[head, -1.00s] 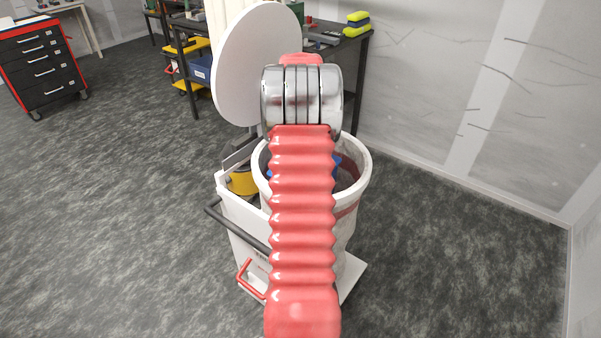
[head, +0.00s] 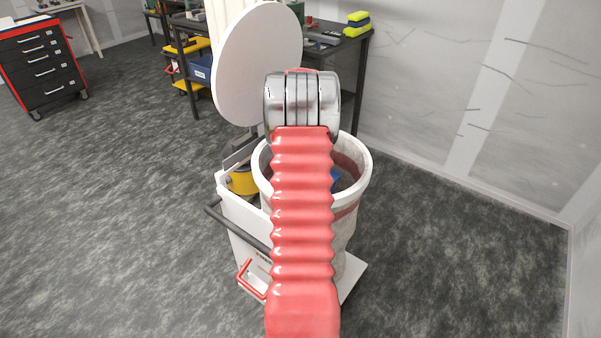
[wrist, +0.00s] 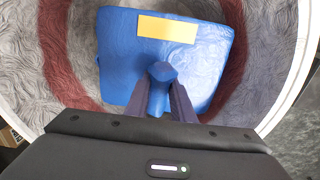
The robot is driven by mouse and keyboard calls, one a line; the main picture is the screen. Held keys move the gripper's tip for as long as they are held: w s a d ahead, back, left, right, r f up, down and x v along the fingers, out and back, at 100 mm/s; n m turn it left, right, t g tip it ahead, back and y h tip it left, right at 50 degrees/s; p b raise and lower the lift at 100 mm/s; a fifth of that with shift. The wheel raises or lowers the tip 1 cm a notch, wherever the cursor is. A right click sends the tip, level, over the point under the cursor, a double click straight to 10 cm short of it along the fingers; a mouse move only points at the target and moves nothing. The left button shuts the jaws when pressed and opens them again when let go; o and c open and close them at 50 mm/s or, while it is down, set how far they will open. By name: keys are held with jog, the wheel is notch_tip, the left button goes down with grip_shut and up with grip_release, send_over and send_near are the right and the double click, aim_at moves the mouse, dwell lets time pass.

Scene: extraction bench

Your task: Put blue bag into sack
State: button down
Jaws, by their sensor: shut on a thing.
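The blue bag (wrist: 115,55) with a yellow label shows in the wrist view, inside the ring of the sack's mouth. My gripper (wrist: 163,100) is shut on a blue knob-like part of the bag, between its two dark fingers. The sack (head: 349,228) is pale with a dark red band and a white rim, and stands on the cart in the head view. Its lining and red band surround the bag in the wrist view (wrist: 90,55). In the head view my red arm covers the gripper, and only a small blue patch of the bag (head: 336,180) shows inside the rim.
A white cart (head: 238,222) with a dark handle holds the sack and a yellow item (head: 243,181). A round white lid (head: 256,65) stands upright behind the sack. A dark bench (head: 345,45) is behind, and a wall is at right.

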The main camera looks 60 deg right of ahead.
jog(key=c, duration=1.5)
grip_release()
jog(key=shift+f, duration=0.1)
jog(key=shift+c, duration=0.2)
notch_tip(320, 180, up, 12)
jog(key=shift+w, duration=0.15)
